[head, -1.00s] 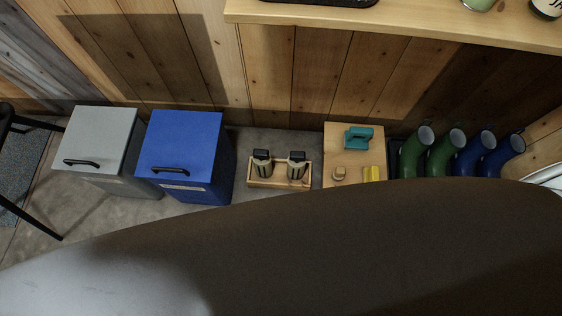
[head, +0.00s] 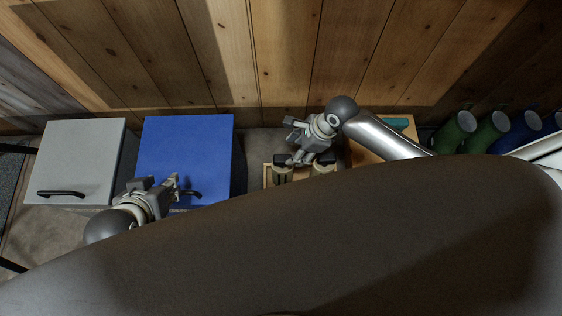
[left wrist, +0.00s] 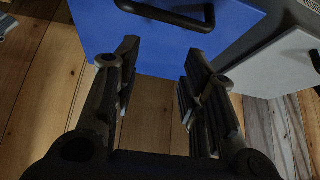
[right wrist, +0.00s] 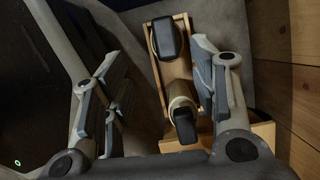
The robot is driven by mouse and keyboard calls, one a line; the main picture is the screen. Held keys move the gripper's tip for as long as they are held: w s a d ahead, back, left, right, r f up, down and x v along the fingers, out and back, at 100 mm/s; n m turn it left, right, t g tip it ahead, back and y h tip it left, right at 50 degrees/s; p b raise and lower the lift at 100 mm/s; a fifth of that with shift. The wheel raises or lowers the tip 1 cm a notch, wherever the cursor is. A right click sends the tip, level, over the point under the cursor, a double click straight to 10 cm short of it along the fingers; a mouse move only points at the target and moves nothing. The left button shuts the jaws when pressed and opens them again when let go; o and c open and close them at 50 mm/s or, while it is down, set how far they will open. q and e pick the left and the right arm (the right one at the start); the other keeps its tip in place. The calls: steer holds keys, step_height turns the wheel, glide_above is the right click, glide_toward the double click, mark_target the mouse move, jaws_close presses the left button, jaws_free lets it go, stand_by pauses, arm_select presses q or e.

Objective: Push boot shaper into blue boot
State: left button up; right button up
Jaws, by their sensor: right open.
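Two boot shapers with dark tops stand in a small wooden tray (right wrist: 157,78). In the right wrist view the nearer shaper (right wrist: 181,112) and the farther shaper (right wrist: 167,40) lie between or just beyond my right fingers. My right gripper (right wrist: 160,90) is open, above the tray; in the head view my right gripper (head: 293,143) partly covers the tray. The blue boots (head: 524,127) stand at the far right, partly hidden by my body. My left gripper (head: 176,186) is open and empty over the front of the blue bin; its spread fingers also show in the left wrist view (left wrist: 158,70).
A blue bin (head: 187,145) and a grey bin (head: 75,155) stand at the left. A wooden stand (head: 372,153) with a teal object (head: 397,124) is right of the tray. Green boots (head: 455,131) stand beside the blue ones. A plank wall is behind.

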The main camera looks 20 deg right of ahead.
steer(key=b+x, duration=0.2)
steer(key=x, duration=0.2)
steer(key=shift+a+f, duration=0.1)
steer(key=shift+f, duration=0.3)
arm_select(q)
steer(key=w+d+r+t+h, duration=0.2)
steer(key=w+d+r+t, duration=0.2)
steer(key=w+r+t, duration=0.4)
arm_select(e)
steer(key=shift+w+a+f, duration=0.1)
steer(key=shift+w+f, duration=0.05)
steer(key=shift+f, duration=0.05)
steer(key=shift+w+b+x, duration=0.25)
steer(key=shift+b+x, duration=0.9)
steer(key=shift+x, duration=0.05)
steer(key=shift+b+x, duration=0.8)
steer(key=shift+x, duration=0.4)
steer(key=shift+w+f, duration=0.1)
steer(key=shift+f, duration=0.05)
arm_select(q)
step_height(320, 180, up, 16)
steer(key=w+d+t+h, duration=0.1)
steer(key=d+t+h, duration=0.1)
steer(key=t, duration=0.6)
steer(key=shift+w+f+m+h, duration=0.15)
steer(key=shift+f+m+h, duration=0.1)
steer(key=shift+m+h, duration=0.25)
arm_select(e)
jaws_close()
